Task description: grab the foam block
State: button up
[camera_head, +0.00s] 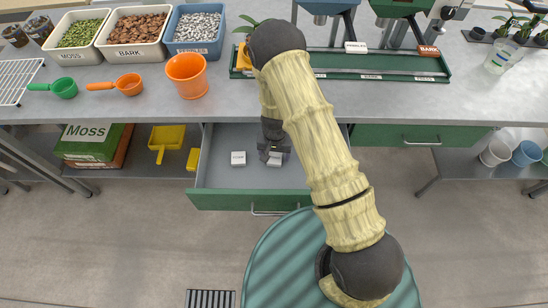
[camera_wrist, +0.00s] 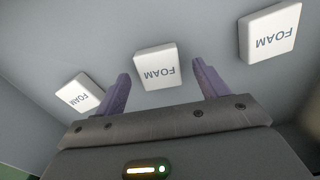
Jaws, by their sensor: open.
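Three white foam blocks lettered FOAM lie in the open grey drawer (camera_head: 215,172). In the wrist view, the middle foam block (camera_wrist: 157,65) is between and just beyond the fingers of my gripper (camera_wrist: 160,74), which is open and empty. A second block (camera_wrist: 79,94) lies outside the left finger, and a third block (camera_wrist: 270,33) lies at the upper right. In the head view, one foam block (camera_head: 238,158) lies in clear sight and another (camera_head: 274,161) shows beside my gripper (camera_head: 268,152). The remaining block is hidden there behind my arm.
The green-fronted drawer has walls around the blocks, under the grey bench (camera_head: 350,100). On the bench stand an orange pot (camera_head: 187,76), bins including bark (camera_head: 135,28), and a green-framed dispenser (camera_head: 430,72). A yellow dustpan (camera_head: 166,138) lies on the lower shelf.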

jog(key=shift+f, duration=0.65)
jog(key=shift+d, duration=0.1)
jog(key=shift+s, duration=0.1)
jog(key=c, duration=1)
